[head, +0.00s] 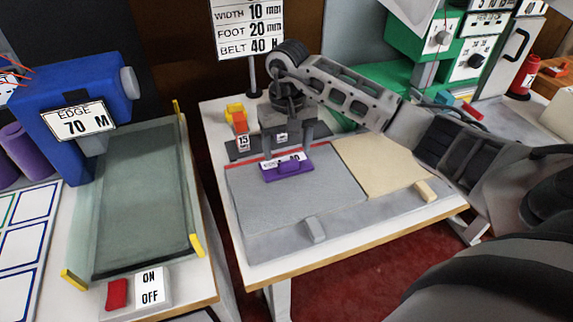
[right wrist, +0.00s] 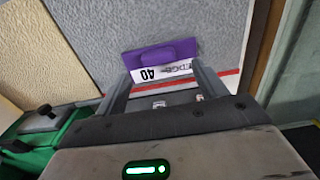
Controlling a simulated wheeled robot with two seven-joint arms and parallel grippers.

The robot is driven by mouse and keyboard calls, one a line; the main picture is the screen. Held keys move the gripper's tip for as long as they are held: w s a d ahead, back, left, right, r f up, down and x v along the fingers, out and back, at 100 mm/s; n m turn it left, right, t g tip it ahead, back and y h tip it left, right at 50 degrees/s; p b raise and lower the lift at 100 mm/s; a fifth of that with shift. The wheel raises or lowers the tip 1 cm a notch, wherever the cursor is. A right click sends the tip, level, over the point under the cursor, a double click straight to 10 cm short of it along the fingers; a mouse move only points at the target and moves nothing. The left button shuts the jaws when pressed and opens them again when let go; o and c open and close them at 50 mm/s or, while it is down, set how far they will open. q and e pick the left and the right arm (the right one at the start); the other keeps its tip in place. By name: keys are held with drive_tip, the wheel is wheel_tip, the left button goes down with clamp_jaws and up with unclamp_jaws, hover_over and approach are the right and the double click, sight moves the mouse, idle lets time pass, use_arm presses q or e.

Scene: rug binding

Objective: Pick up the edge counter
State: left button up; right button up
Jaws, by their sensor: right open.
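The edge counter is a purple block (head: 289,170) with a raised grip and a white label. It lies on the grey rug piece (head: 265,200) on the middle table. The purple block also shows in the right wrist view (right wrist: 160,54), where its label reads EDGE 40. My right gripper (head: 288,146) is open and empty. Its fingers point down just behind the block in the head view. In the right wrist view the fingertips (right wrist: 162,76) straddle the label side of the block. I cannot tell whether they touch it. My left gripper is not in view.
A red line runs along the rug's back edge. A beige piece (head: 380,165) lies to its right, a yellow-and-red item (head: 238,117) behind. A blue machine (head: 75,95) marked EDGE 70 M stands left by an ON/OFF switch (head: 152,287). A green machine (head: 425,45) stands back right.

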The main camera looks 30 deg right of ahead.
sight(289, 162)
wheel_tip(289, 162, down, 4)
drive_tip(key=shift+s+f+p, duration=0.1)
drive_tip(key=shift+p, duration=0.2)
drive_tip(key=shift+d, duration=0.1)
drive_tip(key=c, duration=1.1)
drive_tip(key=shift+c, duration=0.4)
